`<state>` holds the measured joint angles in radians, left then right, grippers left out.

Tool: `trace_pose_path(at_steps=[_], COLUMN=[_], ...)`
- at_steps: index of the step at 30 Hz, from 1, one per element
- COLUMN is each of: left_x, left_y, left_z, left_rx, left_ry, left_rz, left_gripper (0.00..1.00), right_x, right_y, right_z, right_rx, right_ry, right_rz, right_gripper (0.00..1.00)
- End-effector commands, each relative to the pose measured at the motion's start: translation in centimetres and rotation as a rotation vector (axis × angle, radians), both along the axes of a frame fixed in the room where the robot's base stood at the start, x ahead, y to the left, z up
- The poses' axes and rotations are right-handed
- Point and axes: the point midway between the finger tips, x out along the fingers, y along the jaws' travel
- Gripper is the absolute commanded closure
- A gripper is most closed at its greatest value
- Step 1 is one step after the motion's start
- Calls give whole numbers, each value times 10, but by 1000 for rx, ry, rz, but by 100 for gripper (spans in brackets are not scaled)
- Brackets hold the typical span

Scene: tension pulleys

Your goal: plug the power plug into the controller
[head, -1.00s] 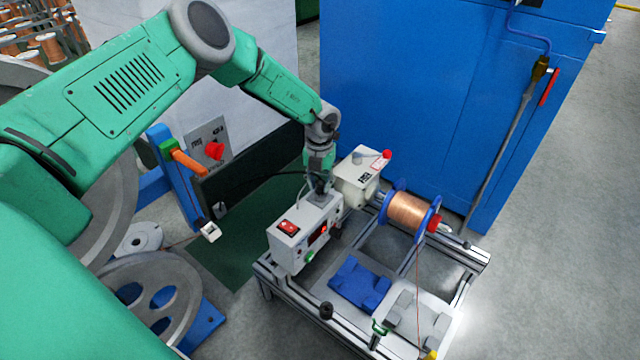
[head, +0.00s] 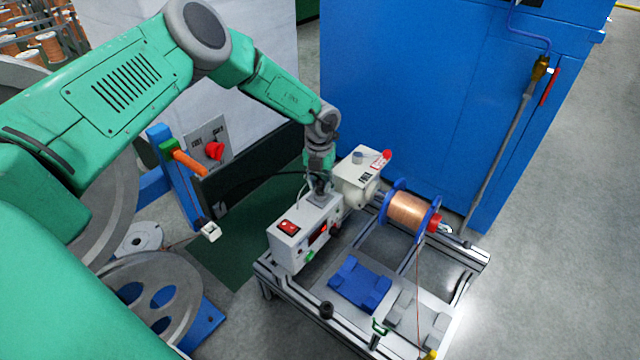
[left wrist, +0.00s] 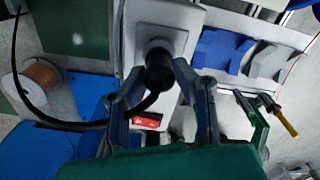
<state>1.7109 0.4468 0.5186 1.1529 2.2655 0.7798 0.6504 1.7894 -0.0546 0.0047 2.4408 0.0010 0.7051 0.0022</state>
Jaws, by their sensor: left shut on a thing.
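The controller (head: 285,247) is a white box with a red rocker switch, a red display and a green button, standing on the left end of the metal frame. My left gripper (head: 320,188) points down at its far end. In the left wrist view, the left gripper (left wrist: 158,74) is shut on the black power plug (left wrist: 158,68). The plug's end meets a round grey socket on the white controller (left wrist: 185,17); how deep it sits cannot be told. A black cable (left wrist: 70,125) runs from the plug to the left. My right gripper is not in view.
A white motor box (head: 355,185) stands close behind the controller. A copper wire spool (head: 408,210) is on the metal frame (head: 475,262), with a blue block (head: 358,284) nearer the front. A large blue cabinet (head: 420,100) stands behind. Grey floor is open at right.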

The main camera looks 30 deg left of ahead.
Motion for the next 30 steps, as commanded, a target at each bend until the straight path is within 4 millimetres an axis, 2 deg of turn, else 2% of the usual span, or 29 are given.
trace_pose_path(at_steps=[17,30], left_x=[0,0], left_y=[-1,0], left_z=[0,-8], left_rx=[-1,0], left_ry=[0,0], left_rz=[0,1], left_gripper=[100,100], right_x=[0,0], right_y=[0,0], right_z=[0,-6], right_rx=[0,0], right_ry=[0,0], right_rz=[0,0], right_gripper=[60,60])
